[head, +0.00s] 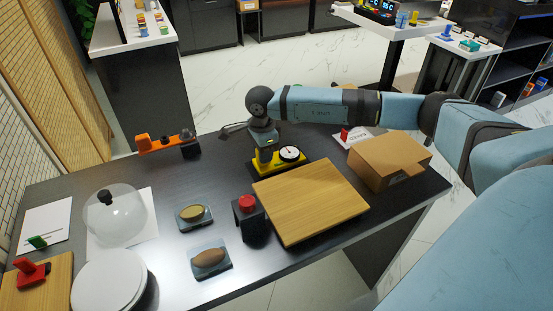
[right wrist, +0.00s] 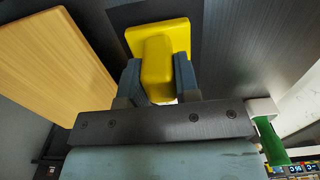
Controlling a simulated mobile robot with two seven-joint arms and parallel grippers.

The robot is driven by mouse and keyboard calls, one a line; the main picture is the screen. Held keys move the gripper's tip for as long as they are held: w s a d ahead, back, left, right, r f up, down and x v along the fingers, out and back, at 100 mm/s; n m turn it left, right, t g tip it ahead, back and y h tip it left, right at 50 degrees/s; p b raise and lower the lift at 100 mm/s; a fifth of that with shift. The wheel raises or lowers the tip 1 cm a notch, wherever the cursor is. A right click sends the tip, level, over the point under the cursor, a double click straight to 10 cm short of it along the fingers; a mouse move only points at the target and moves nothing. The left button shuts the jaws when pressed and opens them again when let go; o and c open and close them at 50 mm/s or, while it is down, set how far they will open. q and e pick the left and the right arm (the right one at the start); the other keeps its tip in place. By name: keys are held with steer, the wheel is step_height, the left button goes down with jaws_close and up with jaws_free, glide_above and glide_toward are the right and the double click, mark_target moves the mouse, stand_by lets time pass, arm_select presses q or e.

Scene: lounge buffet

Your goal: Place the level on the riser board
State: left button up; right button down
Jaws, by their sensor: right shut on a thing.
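The level (head: 293,165) is a yellow block with a round white dial, at the middle of the dark table in the head view. My right gripper (head: 265,157) is above it, fingers down. In the right wrist view my right gripper (right wrist: 158,85) is shut on the raised yellow part of the level (right wrist: 158,62), one finger on each side. I cannot tell whether the level's base touches the table. The riser board (head: 310,202) is a light wooden board just in front of the level. Its edge also shows in the right wrist view (right wrist: 50,60). My left gripper is not in view.
A cardboard box (head: 390,160) stands right of the board. A black block with a red button (head: 250,218) stands at its left. Two small dishes (head: 194,216), a glass dome (head: 118,215), white plates (head: 108,281) and an orange tool (head: 165,142) are farther left.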

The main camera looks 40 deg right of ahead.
steer(key=shift+r+p, duration=0.7)
steer(key=shift+r, duration=0.75)
steer(key=shift+r+p, duration=0.75)
steer(key=shift+r, duration=0.8)
